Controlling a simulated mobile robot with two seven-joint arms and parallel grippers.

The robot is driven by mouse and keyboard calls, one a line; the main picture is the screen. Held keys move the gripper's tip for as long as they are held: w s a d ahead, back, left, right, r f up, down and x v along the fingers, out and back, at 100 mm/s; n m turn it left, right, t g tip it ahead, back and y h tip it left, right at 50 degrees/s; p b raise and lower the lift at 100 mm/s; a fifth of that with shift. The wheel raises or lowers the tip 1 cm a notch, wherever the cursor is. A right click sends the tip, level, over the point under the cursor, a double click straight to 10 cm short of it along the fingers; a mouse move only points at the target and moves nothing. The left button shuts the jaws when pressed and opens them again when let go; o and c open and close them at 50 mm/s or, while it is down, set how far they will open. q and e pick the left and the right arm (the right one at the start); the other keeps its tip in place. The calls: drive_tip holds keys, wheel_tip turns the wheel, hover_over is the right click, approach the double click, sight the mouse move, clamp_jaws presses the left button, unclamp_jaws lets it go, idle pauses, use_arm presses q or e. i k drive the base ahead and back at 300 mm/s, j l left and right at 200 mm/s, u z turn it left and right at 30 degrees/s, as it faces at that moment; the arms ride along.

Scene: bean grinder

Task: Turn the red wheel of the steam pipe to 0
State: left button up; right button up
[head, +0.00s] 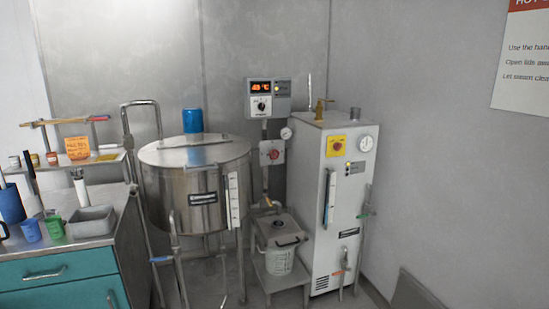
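A small round red part (273,154) shows on a pale plate on the vertical pipe between the steel kettle (195,170) and the white boiler cabinet (310,215). It looks like the red wheel, but it is too small to read any mark or setting. Another red knob (338,146) sits on a yellow plate on the cabinet's front. Neither of my grippers is in view.
A control box (268,97) with an orange display hangs on the wall above the pipe. A lidded white bucket (278,262) stands on a low metal stand between kettle and cabinet. A teal-drawer counter (60,280) with cups and a tray is at left.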

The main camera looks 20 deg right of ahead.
sight(273, 153)
drive_tip(key=i+l, duration=0.15)
drive_tip(key=i, duration=0.25)
drive_tip(key=i+l, duration=0.2)
drive_tip(key=i, duration=0.2)
drive_tip(key=i+l, duration=0.15)
drive_tip(key=i, duration=0.25)
drive_tip(key=i+l, duration=0.15)
drive_tip(key=i, duration=0.25)
drive_tip(key=u, duration=0.05)
